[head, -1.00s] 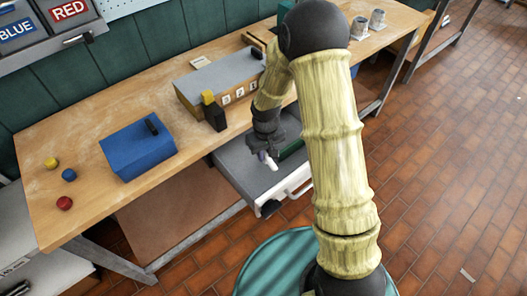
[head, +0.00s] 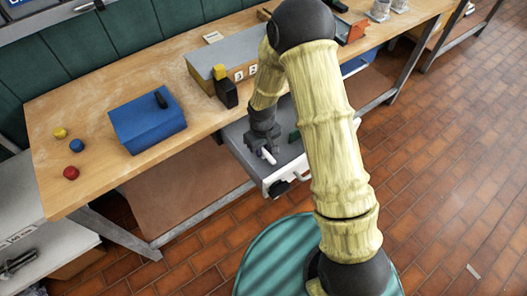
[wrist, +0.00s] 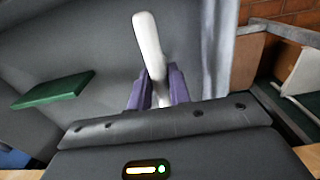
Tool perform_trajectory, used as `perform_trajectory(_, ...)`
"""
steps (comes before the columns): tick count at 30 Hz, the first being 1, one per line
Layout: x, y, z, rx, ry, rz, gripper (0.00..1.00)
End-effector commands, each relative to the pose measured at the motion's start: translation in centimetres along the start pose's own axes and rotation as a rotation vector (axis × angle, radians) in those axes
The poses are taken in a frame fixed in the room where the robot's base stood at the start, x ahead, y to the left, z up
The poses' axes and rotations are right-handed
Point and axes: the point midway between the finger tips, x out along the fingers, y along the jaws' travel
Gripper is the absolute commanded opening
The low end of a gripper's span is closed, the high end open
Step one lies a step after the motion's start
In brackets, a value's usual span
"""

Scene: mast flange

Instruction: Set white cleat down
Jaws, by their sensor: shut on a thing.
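The white cleat (wrist: 147,45) is a pale, narrow bar with a rounded end. It stands between the purple-grey fingers of my gripper (wrist: 153,88) in the wrist view. My gripper (head: 262,148) is shut on it, over the open drawer (head: 235,140) under the bench in the head view. The cleat's end shows there as a small white piece (head: 268,156). I cannot tell whether the cleat touches the drawer floor.
A green block (wrist: 53,90) lies in the drawer, left of my gripper in the wrist view. The drawer's white front (head: 292,177) is close by. On the bench (head: 75,185) are a blue box (head: 147,124) and several coloured knobs.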

Motion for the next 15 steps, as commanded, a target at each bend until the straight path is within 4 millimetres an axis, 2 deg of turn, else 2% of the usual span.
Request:
perform_trajectory(10, 0.4, 0.0, 0.0, 0.0, 0.0, 0.0, 0.0)
perform_trajectory(15, 2.4, 0.0, 0.1, 0.0, -0.003, 0.0, 0.0)
